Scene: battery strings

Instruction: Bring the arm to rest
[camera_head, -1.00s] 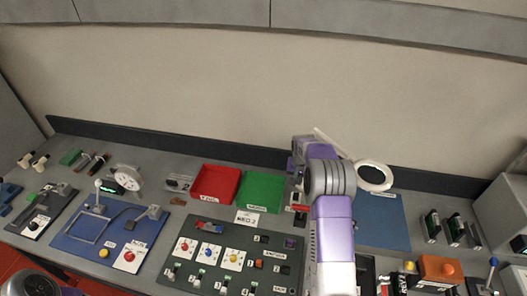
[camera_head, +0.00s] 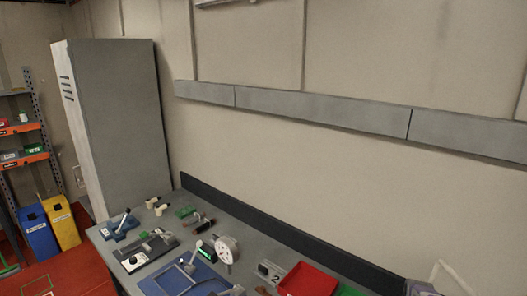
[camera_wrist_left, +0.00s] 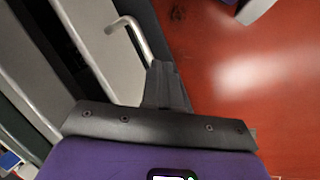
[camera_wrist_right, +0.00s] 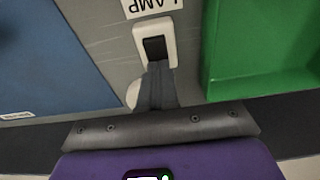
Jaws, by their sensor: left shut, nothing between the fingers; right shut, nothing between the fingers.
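My right gripper (camera_wrist_right: 157,88) is shut and empty in the right wrist view. Its fingertips are close to a dark rocker switch (camera_wrist_right: 155,48) in a white frame under a label reading LAMP; I cannot tell whether they touch it. A piece of my right arm (camera_head: 422,288) shows at the bottom right of the head view; its gripper is out of that view. My left gripper (camera_wrist_left: 165,85) is shut and empty in the left wrist view, above the red floor (camera_wrist_left: 245,85) and beside a pale front with a bar handle (camera_wrist_left: 130,35).
The workbench (camera_head: 250,255) carries a red tray (camera_head: 308,281), a blue panel (camera_head: 165,281) and several small devices. A green tray (camera_wrist_right: 265,50) and a blue mat (camera_wrist_right: 45,60) flank the switch. A grey cabinet (camera_head: 118,120) and yellow bin (camera_head: 62,222) stand at left.

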